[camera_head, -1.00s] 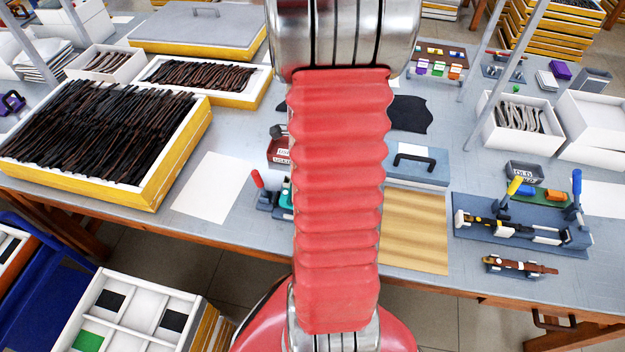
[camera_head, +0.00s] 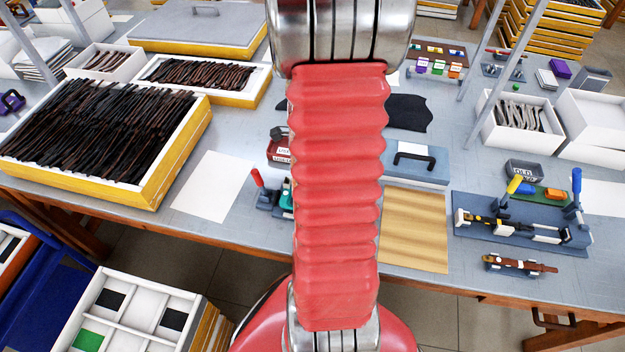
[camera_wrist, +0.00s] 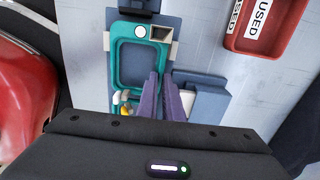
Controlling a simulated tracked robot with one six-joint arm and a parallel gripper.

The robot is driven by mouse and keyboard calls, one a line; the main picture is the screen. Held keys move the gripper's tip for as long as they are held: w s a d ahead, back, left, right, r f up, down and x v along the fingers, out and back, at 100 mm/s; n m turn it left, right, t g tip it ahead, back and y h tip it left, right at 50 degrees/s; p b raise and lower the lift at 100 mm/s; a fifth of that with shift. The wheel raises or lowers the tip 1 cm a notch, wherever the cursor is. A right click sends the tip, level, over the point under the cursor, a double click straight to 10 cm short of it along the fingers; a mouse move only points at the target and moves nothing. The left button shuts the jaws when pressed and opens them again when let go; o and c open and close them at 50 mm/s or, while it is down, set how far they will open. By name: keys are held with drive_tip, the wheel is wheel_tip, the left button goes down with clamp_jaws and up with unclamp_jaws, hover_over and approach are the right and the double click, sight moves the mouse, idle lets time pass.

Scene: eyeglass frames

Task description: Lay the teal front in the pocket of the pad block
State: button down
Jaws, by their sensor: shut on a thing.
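The teal front (camera_wrist: 114,65) lies over the blue-grey pad block (camera_wrist: 170,22) in the wrist view, with one large rounded opening facing up. My gripper (camera_wrist: 160,78) reaches in from below with its two purple fingers close together at the front's right-hand rim, shut on the teal front. Pale corner pieces of the block show beside the rim. Whether the front is fully down in the pocket cannot be told. In the head view a bit of the teal front (camera_head: 287,198) shows just left of my arm, which hides the gripper and most of the block.
A red-handled clamp (camera_head: 257,179) stands left of the block. A dark red bin marked USED (camera_wrist: 262,25) is close by at upper right in the wrist view. A white sheet (camera_head: 213,187) lies to the left, a wooden board (camera_head: 414,230) to the right.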

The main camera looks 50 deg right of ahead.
drive_tip(key=shift+f, duration=0.5)
idle(0.4)
drive_tip(key=c, duration=1.8)
unclamp_jaws()
drive_tip(key=shift+c, duration=0.2)
drive_tip(key=shift+r, duration=0.2)
drive_tip(key=shift+r, duration=3.3)
